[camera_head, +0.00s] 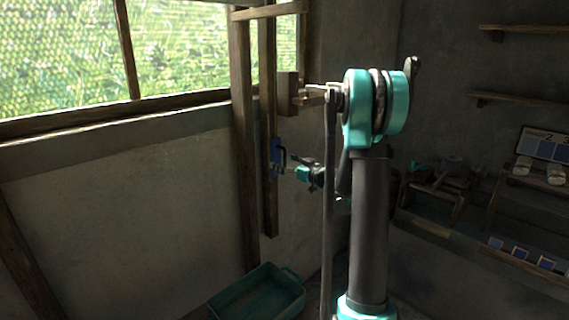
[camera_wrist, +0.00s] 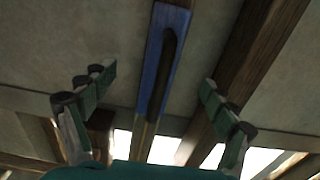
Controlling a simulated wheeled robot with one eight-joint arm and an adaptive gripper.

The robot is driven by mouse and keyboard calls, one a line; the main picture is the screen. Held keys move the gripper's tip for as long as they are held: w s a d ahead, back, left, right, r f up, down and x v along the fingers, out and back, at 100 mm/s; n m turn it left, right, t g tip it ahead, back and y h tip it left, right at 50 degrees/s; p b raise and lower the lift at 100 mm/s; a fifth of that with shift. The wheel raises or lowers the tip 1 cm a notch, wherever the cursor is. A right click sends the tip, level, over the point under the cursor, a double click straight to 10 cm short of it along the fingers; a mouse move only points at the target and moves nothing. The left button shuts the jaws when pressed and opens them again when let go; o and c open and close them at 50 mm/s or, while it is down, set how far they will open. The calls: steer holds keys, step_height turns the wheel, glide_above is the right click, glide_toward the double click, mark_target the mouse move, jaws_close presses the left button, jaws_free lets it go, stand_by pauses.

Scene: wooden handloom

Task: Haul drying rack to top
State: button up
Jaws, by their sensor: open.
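A blue plate with a dark bar handle (camera_head: 277,153) sits on an upright wooden board (camera_head: 270,212) beside the window. In the wrist view the blue plate (camera_wrist: 153,75) and its long dark handle (camera_wrist: 168,60) lie between my two fingers. My gripper (camera_wrist: 158,82) is open, one finger on each side of the handle and apart from it. In the head view my gripper (camera_head: 290,168) is just right of the handle, partly hidden by its own wrist. I cannot make out the drying rack for certain; wooden bars (camera_head: 268,11) show at the top.
A wooden post (camera_head: 243,150) stands left of the board, and a wooden block (camera_head: 287,93) sits above the handle. A green crate (camera_head: 258,296) is on the floor below. Shelves (camera_head: 520,99) and a bench (camera_head: 437,222) stand at right.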

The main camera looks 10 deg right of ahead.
steer(key=shift+d, duration=0.1)
steer(key=v, duration=0.6)
steer(key=shift+s+d, duration=0.2)
steer(key=shift+s, duration=0.15)
steer(key=s+a+f+m+g+h, duration=0.15)
steer(key=s+a+f+g, duration=0.3)
steer(key=s, duration=0.45)
steer(key=s+a+f+m+g+h, duration=0.1)
steer(key=s+a+f+g+h, duration=0.25)
steer(key=s, duration=0.55)
steer(key=s+d+f+m+g+h, duration=0.1)
steer(key=s+d+f, duration=0.3)
steer(key=s, duration=0.5)
steer(key=s+d+f+m+g+h, duration=0.1)
steer(key=s+d+f+m+h, duration=0.2)
steer(key=s+f, duration=0.3)
steer(key=s+d+h, duration=0.1)
steer(key=s, duration=0.2)
steer(key=shift+f+m+h, duration=0.25)
steer(key=shift+m+h, duration=0.05)
steer(key=shift+m, duration=0.05)
